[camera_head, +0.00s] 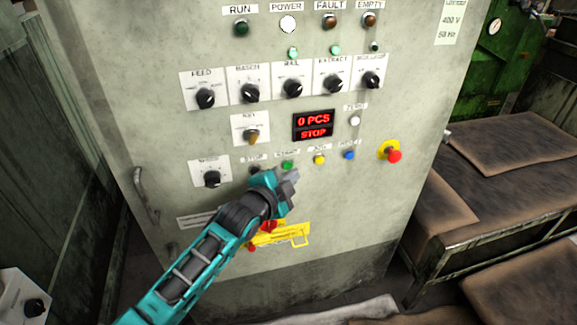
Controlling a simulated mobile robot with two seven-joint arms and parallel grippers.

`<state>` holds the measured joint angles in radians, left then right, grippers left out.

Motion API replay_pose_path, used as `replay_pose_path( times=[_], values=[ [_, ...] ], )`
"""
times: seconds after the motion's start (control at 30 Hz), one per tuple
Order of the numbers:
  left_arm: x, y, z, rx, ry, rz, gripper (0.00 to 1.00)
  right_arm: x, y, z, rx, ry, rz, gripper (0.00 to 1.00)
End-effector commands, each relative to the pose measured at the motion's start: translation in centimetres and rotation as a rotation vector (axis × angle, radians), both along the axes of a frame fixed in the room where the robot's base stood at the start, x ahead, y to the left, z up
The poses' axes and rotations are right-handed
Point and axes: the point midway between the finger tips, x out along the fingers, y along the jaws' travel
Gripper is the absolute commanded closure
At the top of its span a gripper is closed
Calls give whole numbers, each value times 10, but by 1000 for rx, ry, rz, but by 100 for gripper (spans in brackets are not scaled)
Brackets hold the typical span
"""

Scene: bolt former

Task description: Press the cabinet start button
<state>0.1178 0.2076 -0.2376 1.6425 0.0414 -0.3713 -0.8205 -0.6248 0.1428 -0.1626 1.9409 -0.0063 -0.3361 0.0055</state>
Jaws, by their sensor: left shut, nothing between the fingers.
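The grey control cabinet (420,90) fills the middle of the head view. Its green button (287,165) sits in the lower button row under a small label that seems to read START. My left gripper (291,178) is shut and empty, its tip just below the green button. I cannot tell whether the tip touches the button. The button left of it, labelled STOP, is partly hidden by my gripper. The red display (314,125) reads "0 PCS STOP". My right gripper is not in view.
Yellow (319,160) and blue (348,155) buttons sit to the right of the green one. A red emergency knob (393,156) sticks out farther right. A yellow lever with red parts (290,235) lies below my gripper. A metal handle (145,195) is at the cabinet's left edge.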

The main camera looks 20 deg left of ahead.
Motion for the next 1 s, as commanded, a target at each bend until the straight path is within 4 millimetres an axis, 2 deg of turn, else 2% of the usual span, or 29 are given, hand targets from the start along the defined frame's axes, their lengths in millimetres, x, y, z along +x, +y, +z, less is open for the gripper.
replay_pose_path(
  times=[1.0],
  values=[
    [7, 5, 0, 0, 0, 0, 100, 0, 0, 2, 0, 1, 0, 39]
  ],
)
